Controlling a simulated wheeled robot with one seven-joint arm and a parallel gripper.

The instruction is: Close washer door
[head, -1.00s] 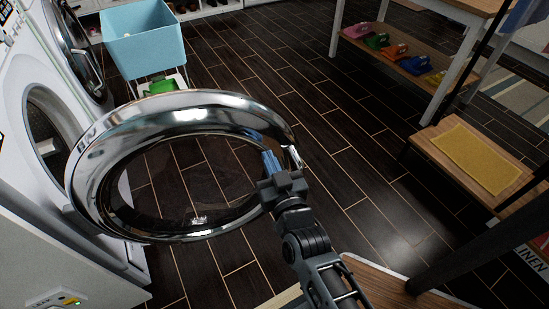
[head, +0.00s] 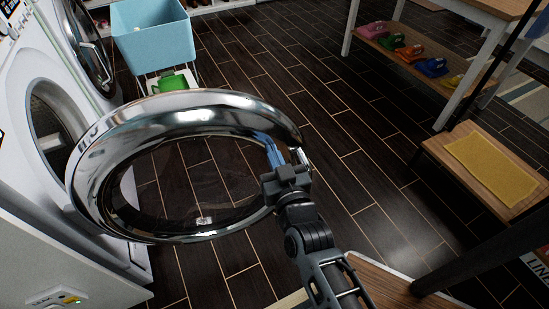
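The washer door (head: 255,112) is a round chrome ring with a dark see-through middle. It stands wide open, swung out from the white front-loading washer (head: 20,150) at left, whose round opening (head: 50,135) is uncovered. My gripper (head: 286,156) is at the right, free edge of the door, with its fingers up against the chrome rim. A bluish finger shows over the inner side of the rim, and a paler piece shows at its outer side. The fingertips blend with the shiny rim, so how far they are closed is unclear.
A second machine with a round door (head: 88,45) stands behind at left. A light blue basket (head: 155,38) stands beyond the door, with a green item (head: 174,83) below it. A wooden bench with a yellow mat (head: 490,167) is at right. Dark floor between is clear.

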